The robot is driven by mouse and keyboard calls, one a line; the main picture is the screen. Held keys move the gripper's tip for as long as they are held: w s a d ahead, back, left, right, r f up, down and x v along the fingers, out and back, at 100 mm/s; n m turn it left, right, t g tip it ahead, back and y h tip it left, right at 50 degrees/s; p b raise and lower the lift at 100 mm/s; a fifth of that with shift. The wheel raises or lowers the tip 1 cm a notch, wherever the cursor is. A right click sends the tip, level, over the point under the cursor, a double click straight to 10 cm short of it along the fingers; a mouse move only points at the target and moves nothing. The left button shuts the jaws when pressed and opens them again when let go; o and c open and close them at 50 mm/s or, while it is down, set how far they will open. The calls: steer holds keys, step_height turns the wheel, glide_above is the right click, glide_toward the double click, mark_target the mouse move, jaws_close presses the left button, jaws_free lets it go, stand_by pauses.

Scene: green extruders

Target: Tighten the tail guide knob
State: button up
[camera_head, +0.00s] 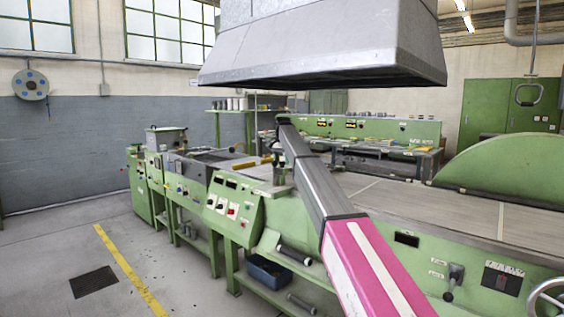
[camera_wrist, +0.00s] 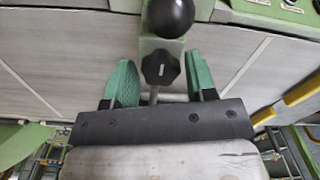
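In the wrist view, a black star-shaped knob (camera_wrist: 160,67) sits on the face of a pale green block (camera_wrist: 174,45). A black ball handle (camera_wrist: 170,14) is just above it. I cannot tell which of these the task calls the tail guide knob. My gripper (camera_wrist: 162,82) is open, with one green finger to the left of the star knob and one to the right. Gaps show on both sides, and the fingers do not touch it. A thin metal rod shows below the knob. In the head view, my arm hides much of the area around its far end, and the knob cannot be made out.
The long green machine (camera_head: 240,205) has a flat grey bed (camera_head: 400,197). A grey hood (camera_head: 320,50) hangs above it. A blue bin (camera_head: 268,270) stands on the lower shelf. Yellow bars (camera_wrist: 300,90) show at right in the wrist view. The floor at left is open.

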step_height(320, 180, up, 11)
steer(key=shift+f, duration=0.15)
stand_by(0.5)
